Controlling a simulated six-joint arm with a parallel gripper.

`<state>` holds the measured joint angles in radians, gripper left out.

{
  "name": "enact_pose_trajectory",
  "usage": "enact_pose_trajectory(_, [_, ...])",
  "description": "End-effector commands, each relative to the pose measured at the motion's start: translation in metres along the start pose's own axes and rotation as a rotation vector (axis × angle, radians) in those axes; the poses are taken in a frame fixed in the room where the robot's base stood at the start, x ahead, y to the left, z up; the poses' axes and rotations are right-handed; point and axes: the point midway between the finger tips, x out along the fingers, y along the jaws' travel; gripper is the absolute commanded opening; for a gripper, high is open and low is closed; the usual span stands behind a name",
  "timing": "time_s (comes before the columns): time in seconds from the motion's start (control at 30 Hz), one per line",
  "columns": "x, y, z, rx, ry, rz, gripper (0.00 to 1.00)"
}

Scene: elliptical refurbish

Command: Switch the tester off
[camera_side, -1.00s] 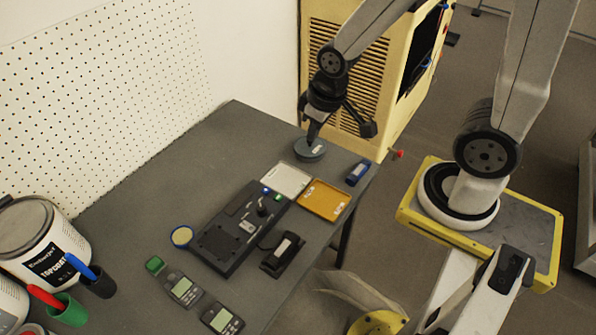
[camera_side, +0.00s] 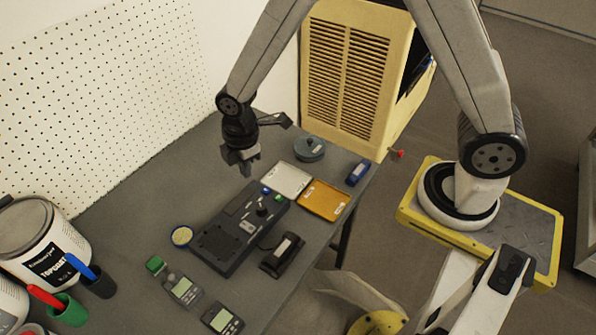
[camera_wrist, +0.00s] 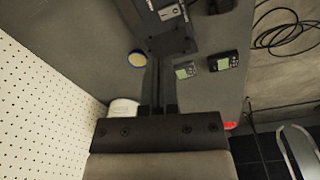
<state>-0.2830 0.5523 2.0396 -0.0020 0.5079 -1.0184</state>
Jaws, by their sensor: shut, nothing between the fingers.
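The black box that looks like the tester (camera_side: 216,244) lies on the grey bench. Its top carries a pale switch plate (camera_side: 247,226), an upright dark knob (camera_side: 261,211), a small blue part and a small green part. I cannot tell the switch position. My gripper (camera_side: 246,170) is shut and empty, pointing down above the bench, behind the tester and apart from it. In the wrist view my shut fingers (camera_wrist: 158,82) point toward the tester (camera_wrist: 178,42), which is cut off by the top edge; its switch plate (camera_wrist: 170,12) shows there.
A white tray (camera_side: 287,180), an orange tray (camera_side: 323,200), a grey round disc (camera_side: 309,149) and a blue block (camera_side: 358,172) lie beyond the tester.

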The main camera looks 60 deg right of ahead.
Motion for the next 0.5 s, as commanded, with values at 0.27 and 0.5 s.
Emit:
enact_pose_trajectory(0.27, [0.022,0.002,-0.026,-0.23,-0.014,-0.03,0.0])
enact_pose_trajectory(0.5, [0.025,0.002,-0.03,-0.272,-0.016,-0.036,0.0])
